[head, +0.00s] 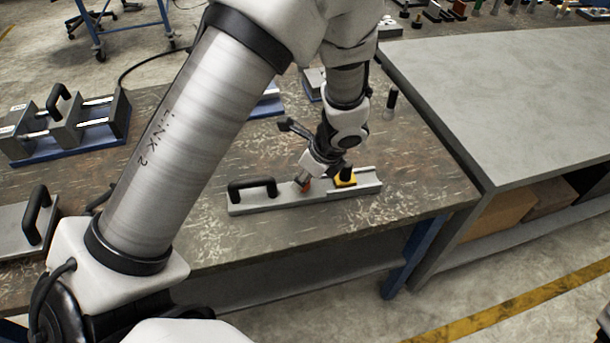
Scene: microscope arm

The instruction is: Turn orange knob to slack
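A small orange-red knob (304,185) shows on a long grey metal fixture (275,201) on the workbench. My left arm reaches over the bench and comes down to this fixture. My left gripper (308,175) is right at the knob, pointing down and to the left, and partly covers it. The fingers are too small and too hidden to tell whether they are closed on the knob.
The fixture has a black handle (252,187) at its left and a yellow block (345,179) with a black top at its right. Other handled fixtures (66,125) stand at the left. A bare grey table (500,90) adjoins at the right.

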